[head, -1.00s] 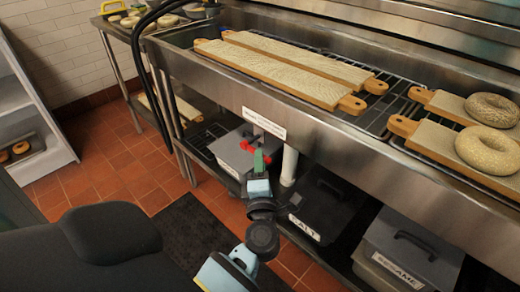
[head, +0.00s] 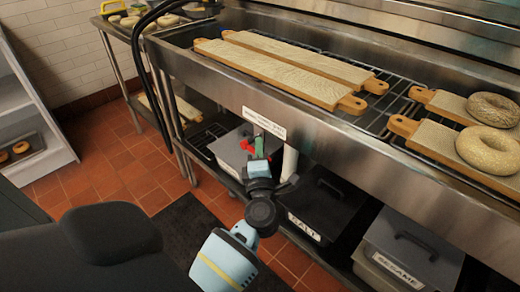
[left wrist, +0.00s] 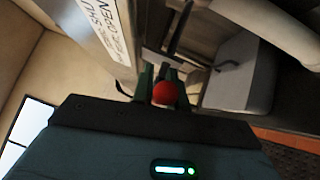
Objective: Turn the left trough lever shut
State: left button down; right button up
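The red lever (head: 247,146) shows under the trough's front edge, below the white label (head: 264,123), partly hidden by my left gripper. My left gripper (head: 260,147) is at the lever, its green fingers pointing up towards the trough. In the left wrist view, a round red knob (left wrist: 164,93) sits at the two green fingers (left wrist: 156,80), overlapping the right one. The fingers look apart; I cannot tell whether they touch the lever. My right gripper is not in view.
The steel trough (head: 330,140) holds long boards on a wire rack; bagels lie on boards at right. A white pipe (head: 290,163) stands just right of my gripper. Lidded bins, including salt (head: 322,205) and sesame (head: 405,250), stand on the shelf below.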

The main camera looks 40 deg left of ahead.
pick_arm(q)
jog(key=shift+f, duration=0.1)
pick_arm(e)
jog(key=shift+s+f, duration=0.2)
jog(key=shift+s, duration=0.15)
